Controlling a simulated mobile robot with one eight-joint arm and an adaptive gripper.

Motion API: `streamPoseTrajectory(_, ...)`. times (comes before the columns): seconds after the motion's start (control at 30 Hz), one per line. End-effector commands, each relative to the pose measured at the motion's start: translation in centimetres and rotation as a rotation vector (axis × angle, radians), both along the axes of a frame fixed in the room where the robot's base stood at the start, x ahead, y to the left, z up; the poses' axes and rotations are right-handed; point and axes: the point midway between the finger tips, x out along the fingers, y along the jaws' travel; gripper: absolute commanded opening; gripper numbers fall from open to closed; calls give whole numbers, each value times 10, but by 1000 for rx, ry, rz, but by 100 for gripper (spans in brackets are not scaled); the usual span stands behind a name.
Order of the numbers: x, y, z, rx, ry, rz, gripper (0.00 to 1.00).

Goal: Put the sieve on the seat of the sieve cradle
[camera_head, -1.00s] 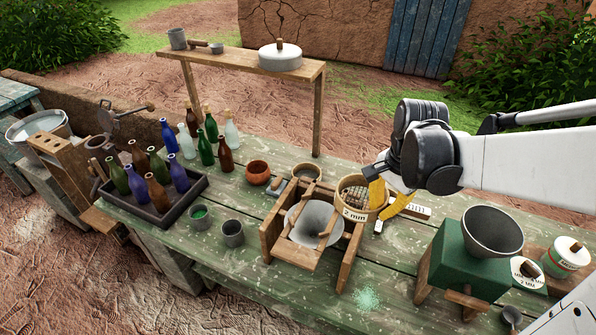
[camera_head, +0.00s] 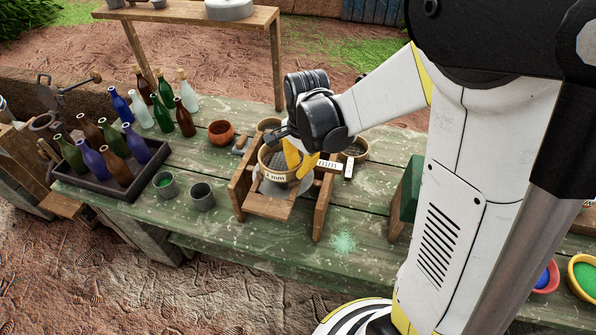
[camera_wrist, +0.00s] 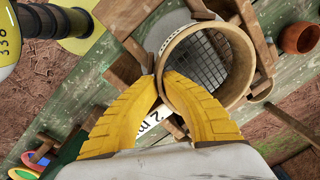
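The sieve cradle (camera_head: 268,207) is a brown wooden frame on the green table, with a pale funnel (camera_head: 272,188) inside, mostly hidden under the sieve. My gripper (camera_head: 297,166) has its yellow fingers closed on the near wall of the sieve, one each side; they also show in the wrist view (camera_wrist: 163,82). I cannot tell whether the sieve touches the seat.
A bottle tray (camera_head: 105,184) and two grey cups (camera_head: 202,197) stand left. Green powder (camera_head: 343,242) lies front right.

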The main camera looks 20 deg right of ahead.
Motion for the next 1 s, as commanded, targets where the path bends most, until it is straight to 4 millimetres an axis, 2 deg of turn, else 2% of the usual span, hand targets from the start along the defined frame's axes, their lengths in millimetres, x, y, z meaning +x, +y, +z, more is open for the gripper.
streamPoseTrajectory(0.07, 0, 0, -10, 0, 0, 0, 0)
streamPoseTrajectory(0.4, 0, 0, -13, 0, 0, 0, 0)
streamPoseTrajectory(0.5, 0, 0, -12, 0, 0, 0, 27)
streamPoseTrajectory(0.83, 0, 0, -11, 0, 0, 0, 27)
streamPoseTrajectory(1.0, -2, -1, 10, 0, 0, 0, 27)
